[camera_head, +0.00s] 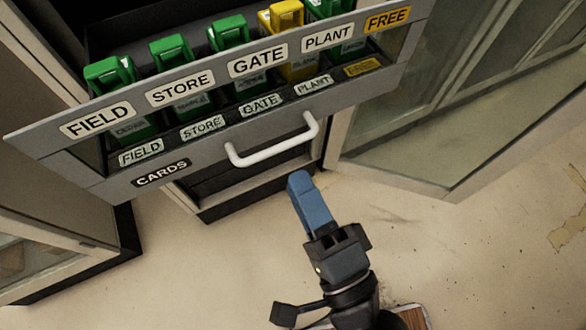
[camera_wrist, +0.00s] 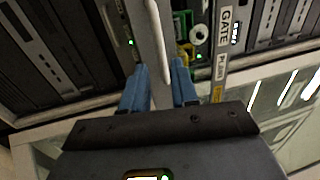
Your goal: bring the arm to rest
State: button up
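My gripper (camera_head: 298,180) is in front of and below the open drawer's white handle (camera_head: 272,150), pointing up toward it. In the wrist view the two blue fingers (camera_wrist: 160,68) are apart with a gap between them. The handle (camera_wrist: 158,35) lines up with that gap; whether it touches a finger I cannot tell. No object is seen held between the fingers.
The grey drawer (camera_head: 100,181) stands open, holding green phones (camera_head: 172,52) and one yellow phone (camera_head: 286,16) behind labels FIELD, STORE, GATE, PLANT, FREE. The yellow one appears behind PLANT. A glass-fronted cabinet (camera_head: 440,110) stands right. Pale floor (camera_head: 470,255) lies open at lower right.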

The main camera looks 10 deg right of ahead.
jog(key=shift+s+d, duration=0.1)
jog(key=shift+s, duration=0.15)
dwell(0.4)
jog(key=s+d+n+g+h, duration=0.4)
jog(key=s+d+n+h, duration=0.1)
jog(key=s+d+n, duration=0.9)
jog(key=s+d, duration=0.2)
jog(key=s, duration=0.1)
jog(key=shift+s+d+r+n+g+h, duration=0.2)
jog(key=shift+s+d+n+g+h, duration=0.1)
jog(key=shift+n, duration=0.1)
